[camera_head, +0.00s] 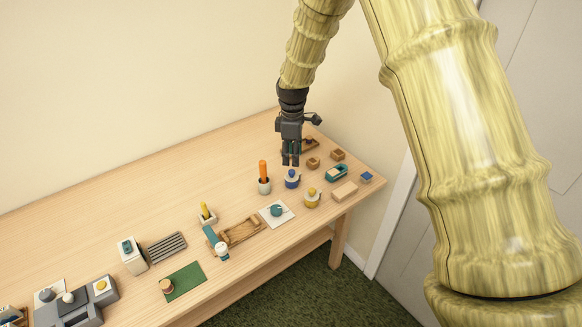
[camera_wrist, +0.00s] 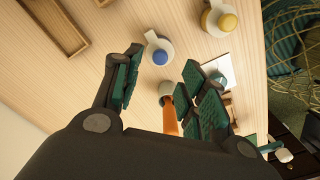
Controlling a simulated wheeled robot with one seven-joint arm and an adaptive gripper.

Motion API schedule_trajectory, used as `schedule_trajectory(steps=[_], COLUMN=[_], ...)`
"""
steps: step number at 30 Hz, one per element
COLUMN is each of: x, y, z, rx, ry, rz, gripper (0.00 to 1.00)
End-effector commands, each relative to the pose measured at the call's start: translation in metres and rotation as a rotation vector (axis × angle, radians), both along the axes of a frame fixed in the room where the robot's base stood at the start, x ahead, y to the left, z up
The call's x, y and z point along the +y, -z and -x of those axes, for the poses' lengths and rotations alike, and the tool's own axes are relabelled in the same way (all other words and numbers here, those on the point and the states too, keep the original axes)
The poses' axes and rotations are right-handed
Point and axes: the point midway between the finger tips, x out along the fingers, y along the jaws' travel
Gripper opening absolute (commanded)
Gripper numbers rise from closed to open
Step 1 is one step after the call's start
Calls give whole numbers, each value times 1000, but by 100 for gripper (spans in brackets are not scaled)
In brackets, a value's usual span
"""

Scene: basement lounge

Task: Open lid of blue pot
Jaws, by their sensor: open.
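The blue pot (camera_head: 292,183) stands on the wooden table, below my gripper in the head view. It has a pale lid and a blue part that shows as a round spot in the wrist view (camera_wrist: 160,58). The lid appears to be on the pot. My gripper (camera_head: 291,162) points down above and just behind the pot, apart from it. Its two fingers (camera_wrist: 163,66) are spread and empty, and the pot shows between and beyond the fingertips in the wrist view.
A cup with an orange stick (camera_head: 263,172) stands close left of the pot. A yellow pot (camera_head: 312,199) stands to its front right. A teal item on a white mat (camera_head: 275,214) lies in front. Small wooden boxes (camera_head: 338,155) and a teal tray (camera_head: 336,173) are to the right.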

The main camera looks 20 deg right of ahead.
Motion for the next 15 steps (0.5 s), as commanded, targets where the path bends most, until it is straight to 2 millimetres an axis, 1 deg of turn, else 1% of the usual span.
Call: schedule_trajectory(steps=[1,3,7,12,15], x=[0,1,2,3,3], y=[9,20,38,53,58], z=[1,0,0,0,0], rx=[4,2,2,2,0], ry=[0,-1,-3,-4,-4], rz=[1,1,1,1,1], gripper=[42,42,42,42,42])
